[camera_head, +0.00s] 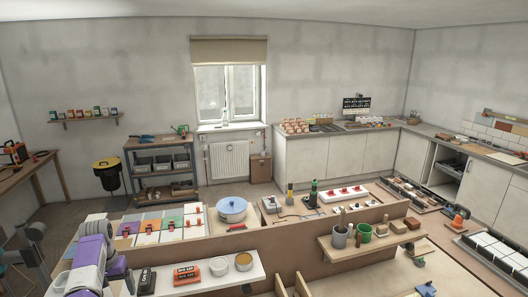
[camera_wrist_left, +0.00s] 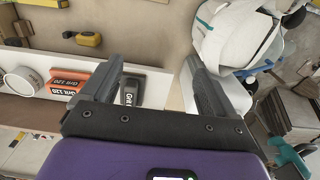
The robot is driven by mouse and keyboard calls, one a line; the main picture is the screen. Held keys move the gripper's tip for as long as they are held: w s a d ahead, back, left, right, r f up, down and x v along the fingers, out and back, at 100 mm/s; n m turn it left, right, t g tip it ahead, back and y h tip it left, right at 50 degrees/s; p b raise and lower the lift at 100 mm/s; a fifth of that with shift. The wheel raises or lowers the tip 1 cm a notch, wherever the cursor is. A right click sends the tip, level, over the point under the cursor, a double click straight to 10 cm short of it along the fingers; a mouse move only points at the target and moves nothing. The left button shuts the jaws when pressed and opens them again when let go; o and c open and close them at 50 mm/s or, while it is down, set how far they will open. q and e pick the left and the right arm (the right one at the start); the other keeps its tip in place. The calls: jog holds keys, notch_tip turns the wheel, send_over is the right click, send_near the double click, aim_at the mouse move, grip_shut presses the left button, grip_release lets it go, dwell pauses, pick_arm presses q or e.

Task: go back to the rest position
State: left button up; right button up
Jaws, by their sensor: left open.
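My left arm shows purple and grey at the lower left of the head view, beside the front shelf; its fingertips are hard to make out there. In the left wrist view my left gripper (camera_wrist_left: 150,78) is open, with its two dark fingers wide apart. Nothing is held between them. A dark sanding block marked Grit (camera_wrist_left: 130,92) shows beyond the gap, partly hidden by the left finger. My right gripper is in neither view.
The white shelf (camera_head: 215,277) carries a dark block (camera_head: 147,281), an orange Grit 120 block (camera_head: 187,274) and small tubs (camera_head: 243,261). Behind it are coloured tiles (camera_head: 148,226) and a blue-lidded pot (camera_head: 231,209). A wooden divider (camera_head: 300,252) runs to the right.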

pick_arm(q)
jog(key=w+d+f+m, duration=0.1)
jog(key=w+d+f, duration=0.15)
jog(key=f, duration=0.25)
jog(key=w+d+f, duration=0.1)
jog(key=d+f, duration=0.2)
jog(key=f, duration=0.2)
jog(key=s+d+f+m+h, duration=0.1)
jog(key=s+d+f+h, duration=0.25)
jog(key=d+f, duration=1.1)
jog(key=s+d+f, duration=0.7)
jog(key=s+d, duration=0.4)
jog(key=s, duration=0.3)
jog(key=s+d+n, duration=0.1)
jog(key=s+d, duration=0.2)
jog(key=s, duration=0.5)
jog(key=s+d, duration=0.3)
jog(key=s, duration=0.4)
notch_tip(320, 180, down, 18)
jog(key=b, duration=1.9)
jog(key=shift+a+f+t+h, duration=0.2)
jog(key=shift+f+t+h, duration=0.05)
jog(key=shift+t+h, duration=0.1)
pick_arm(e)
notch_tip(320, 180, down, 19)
pick_arm(q)
jog(key=shift+w, duration=0.1)
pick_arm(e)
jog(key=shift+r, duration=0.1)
